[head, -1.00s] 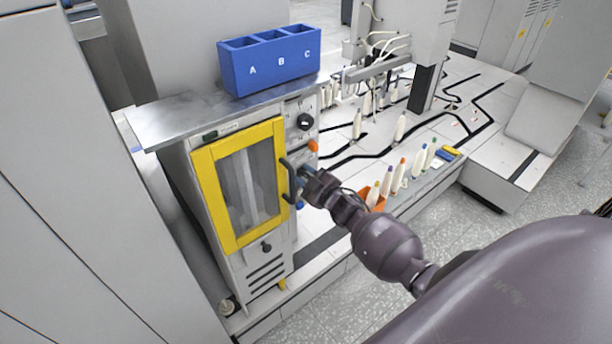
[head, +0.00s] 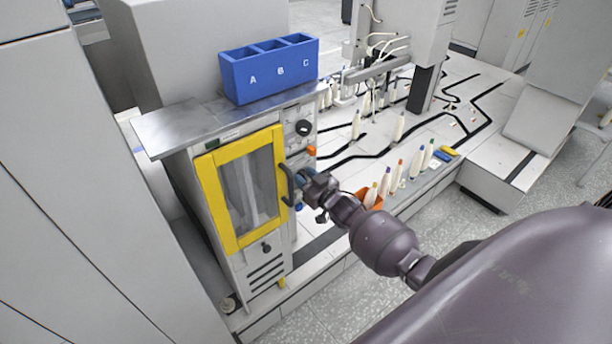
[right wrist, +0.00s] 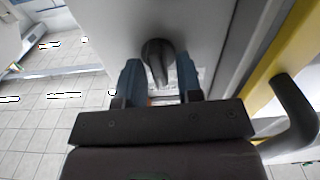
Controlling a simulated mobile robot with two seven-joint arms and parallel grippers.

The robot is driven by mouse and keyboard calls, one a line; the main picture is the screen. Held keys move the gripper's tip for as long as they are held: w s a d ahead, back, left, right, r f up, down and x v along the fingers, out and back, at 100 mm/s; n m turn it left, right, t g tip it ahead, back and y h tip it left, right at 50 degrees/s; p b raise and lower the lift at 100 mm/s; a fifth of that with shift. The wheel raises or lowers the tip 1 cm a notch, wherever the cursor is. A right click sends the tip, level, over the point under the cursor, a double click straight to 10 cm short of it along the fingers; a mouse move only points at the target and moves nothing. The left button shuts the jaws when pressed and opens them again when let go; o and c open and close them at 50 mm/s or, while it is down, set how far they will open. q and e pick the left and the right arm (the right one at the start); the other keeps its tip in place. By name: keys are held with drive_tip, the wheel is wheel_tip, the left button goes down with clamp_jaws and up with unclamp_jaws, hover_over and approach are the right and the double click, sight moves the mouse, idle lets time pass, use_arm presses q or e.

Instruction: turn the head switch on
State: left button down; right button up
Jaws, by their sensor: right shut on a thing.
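A dark rotary switch (right wrist: 158,62) with a raised grip bar sits on a pale panel in the right wrist view. My right gripper (right wrist: 158,78) has its blue fingers on either side of this switch and is shut on it. In the head view, my right gripper (head: 304,179) is at the front panel of the machine (head: 240,262), just right of the black door handle. It hides the switch there. My left gripper is not in view.
The yellow-framed door (head: 212,205) is closed, and its handle (head: 287,184) is close beside my gripper. A black knob (head: 303,128) and an orange part (head: 311,151) are above. A blue A-B-C box (head: 243,84) stands on top. Bobbins (head: 400,169) stand to the right.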

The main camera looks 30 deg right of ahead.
drive_tip(key=shift+d+f+m, duration=0.1)
drive_tip(key=shift+d+m, duration=0.05)
drive_tip(key=shift+m, duration=2)
drive_tip(key=shift+d+f+m, duration=0.1)
drive_tip(key=shift+m, duration=2.05)
drive_tip(key=shift+r+m, duration=0.1)
drive_tip(key=shift+m, duration=0.2)
drive_tip(key=o, duration=0.6)
drive_tip(key=s, duration=0.7)
drive_tip(key=s+d, duration=0.1)
drive_tip(key=s, duration=0.2)
drive_tip(key=shift+s+p, duration=0.4)
